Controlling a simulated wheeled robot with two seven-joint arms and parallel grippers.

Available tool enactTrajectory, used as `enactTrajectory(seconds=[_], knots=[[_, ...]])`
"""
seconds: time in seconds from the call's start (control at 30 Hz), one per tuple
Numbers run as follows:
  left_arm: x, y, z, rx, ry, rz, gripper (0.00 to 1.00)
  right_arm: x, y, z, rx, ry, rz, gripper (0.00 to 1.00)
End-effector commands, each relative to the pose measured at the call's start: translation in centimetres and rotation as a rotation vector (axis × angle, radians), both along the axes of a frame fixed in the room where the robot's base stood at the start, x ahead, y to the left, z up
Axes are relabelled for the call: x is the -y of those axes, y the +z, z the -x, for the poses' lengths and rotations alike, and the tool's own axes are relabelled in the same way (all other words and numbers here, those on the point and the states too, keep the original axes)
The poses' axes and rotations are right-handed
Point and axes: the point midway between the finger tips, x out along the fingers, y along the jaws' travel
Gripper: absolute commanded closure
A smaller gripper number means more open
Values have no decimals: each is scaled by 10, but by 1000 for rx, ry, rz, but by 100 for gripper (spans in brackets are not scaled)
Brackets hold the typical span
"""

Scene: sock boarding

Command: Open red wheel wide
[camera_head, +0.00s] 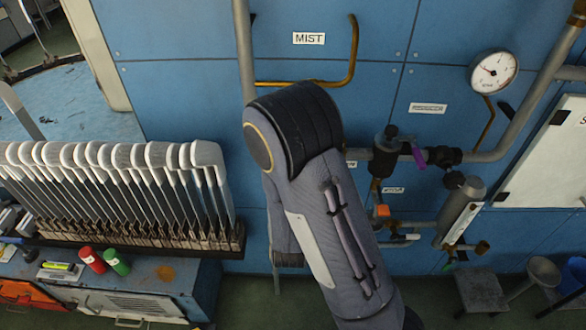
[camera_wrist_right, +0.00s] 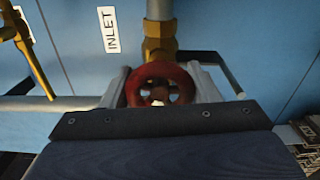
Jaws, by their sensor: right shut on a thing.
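The red wheel (camera_wrist_right: 158,84) is a small spoked handwheel below a brass fitting (camera_wrist_right: 158,50) on a vertical pipe, seen in the right wrist view. My right gripper (camera_wrist_right: 163,80) has one pale finger on each side of the wheel and is shut on it. The wheel's lower edge is hidden by my gripper body. In the head view my own arm covers the middle, and neither the red wheel nor a gripper's fingers show there. My left gripper is not in view.
A blue panel wall (camera_head: 340,85) carries an INLET label (camera_wrist_right: 111,30), a pressure gauge (camera_head: 494,71) and brass and grey pipes. Right of my arm is a valve cluster (camera_head: 388,150). At left stands a rack of sock boards (camera_head: 130,240), with red (camera_head: 92,260) and green (camera_head: 116,262) cylinders before it.

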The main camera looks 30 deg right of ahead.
Motion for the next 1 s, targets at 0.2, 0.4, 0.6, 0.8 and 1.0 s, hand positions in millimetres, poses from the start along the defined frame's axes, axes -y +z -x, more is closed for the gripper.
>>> enactTrajectory(seconds=[0.2,0.4,0.6,0.8,1.0], knots=[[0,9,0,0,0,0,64,0,0,1,-59,-1,86,68],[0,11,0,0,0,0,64,0,-1,1,-81,-1,124,68],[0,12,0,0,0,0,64,0,-1,1,-87,-1,134,68],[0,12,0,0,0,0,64,0,-1,1,-87,-1,134,68],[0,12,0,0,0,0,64,0,-1,1,-86,-1,134,28]])
